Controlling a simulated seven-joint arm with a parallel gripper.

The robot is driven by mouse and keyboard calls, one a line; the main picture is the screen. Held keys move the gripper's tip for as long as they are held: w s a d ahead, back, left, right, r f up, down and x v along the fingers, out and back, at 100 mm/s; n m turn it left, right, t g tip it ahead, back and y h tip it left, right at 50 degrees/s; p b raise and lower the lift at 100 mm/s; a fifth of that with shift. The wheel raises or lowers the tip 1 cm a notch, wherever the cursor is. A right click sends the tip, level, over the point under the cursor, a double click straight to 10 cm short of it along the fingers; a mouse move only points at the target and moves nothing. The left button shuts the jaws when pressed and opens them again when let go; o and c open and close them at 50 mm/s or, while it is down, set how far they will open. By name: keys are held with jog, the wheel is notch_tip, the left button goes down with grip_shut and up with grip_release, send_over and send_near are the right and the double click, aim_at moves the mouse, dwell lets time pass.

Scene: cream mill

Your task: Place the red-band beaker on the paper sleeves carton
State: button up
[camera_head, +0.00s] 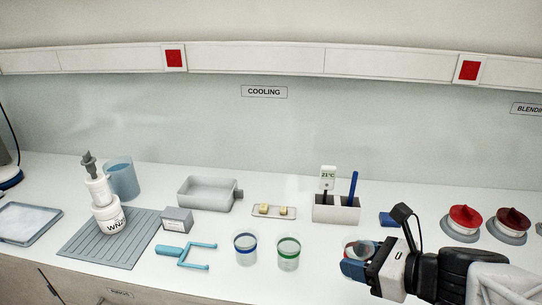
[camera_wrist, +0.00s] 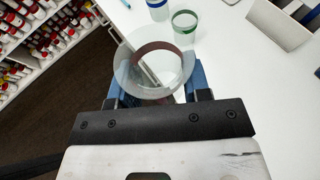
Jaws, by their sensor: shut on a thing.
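The red-band beaker (camera_wrist: 128,72) is clear glass with a dark red band, seen from above in the wrist view. My gripper (camera_wrist: 155,78) is shut on it, one blue finger on each side. In the head view my gripper (camera_head: 357,262) is at the lower right, over the front of the counter, and mostly hides the beaker. I cannot tell whether its base touches the counter. A small grey box with a label (camera_head: 177,219) stands left of centre beside the ribbed mat; it may be the paper sleeves carton, but its label is unreadable.
A blue-band beaker (camera_head: 245,249) and a green-band beaker (camera_head: 288,253) stand left of my gripper. A blue forked tool (camera_head: 188,254) lies before the grey box. Behind are a grey tub (camera_head: 207,193), a small tray (camera_head: 287,213) and a white holder (camera_head: 336,210). A bottle stands on the mat (camera_head: 85,250).

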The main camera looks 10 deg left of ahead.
jog(key=w+a+n+g+y, duration=0.1)
jog(key=w+a+n+g, duration=0.4)
jog(key=a, duration=0.9)
jog(key=w+a+n+g+y, duration=0.1)
jog(key=w+a+n+g, duration=0.15)
jog(key=w+a, duration=0.8)
jog(key=s+a+g, duration=0.2)
jog(key=s+a, duration=0.2)
jog(key=a, duration=0.9)
jog(key=shift+n, duration=0.45)
notch_tip(320, 180, down, 6)
jog(key=shift+s+d+r, duration=0.1)
jog(key=shift+d+r, duration=0.05)
jog(key=w+a, duration=0.3)
jog(key=w, duration=0.1)
jog(key=w+a+f, duration=0.1)
jog(key=w+a, duration=0.2)
jog(key=a, duration=0.1)
jog(key=w+a, duration=0.4)
jog(key=shift+w+f, duration=0.25)
jog(key=shift+w, duration=0.1)
jog(key=shift+f, duration=0.1)
